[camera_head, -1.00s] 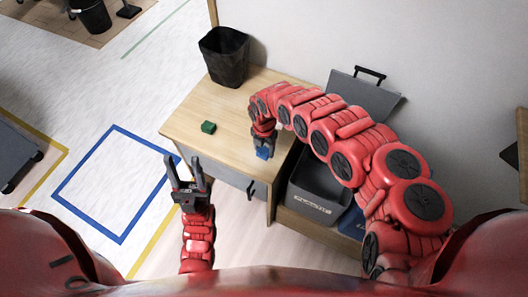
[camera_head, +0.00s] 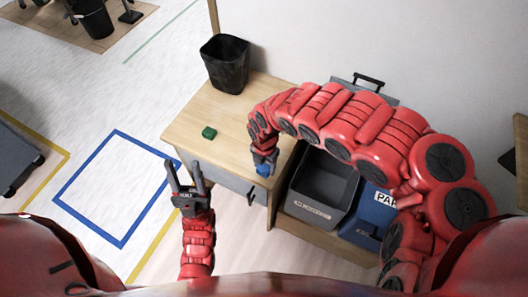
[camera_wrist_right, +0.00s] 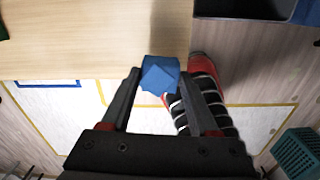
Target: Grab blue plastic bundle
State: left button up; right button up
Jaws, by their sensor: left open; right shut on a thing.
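The blue plastic bundle (camera_wrist_right: 160,74) is a small faceted blue lump between the fingertips of my right gripper (camera_wrist_right: 158,84) in the right wrist view. In the head view the bundle (camera_head: 263,170) shows just under my right gripper (camera_head: 264,158), at the front right edge of the wooden desk (camera_head: 185,128). The right gripper is shut on it. I cannot tell whether the bundle still touches the desk. My left gripper (camera_head: 184,182) is open and empty, pointing up in front of the desk, to its left.
A green block (camera_head: 209,133) lies on the desk, and a black bin (camera_head: 225,62) stands at its back. Right of the desk are an open grey bin (camera_head: 322,187) and a blue bin (camera_head: 371,212) with a partly hidden label. The desk's middle is clear.

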jog(key=s+r+p, duration=0.1)
jog(key=s+p, duration=0.8)
jog(key=shift+s+p, duration=0.25)
jog(key=shift+p, duration=0.05)
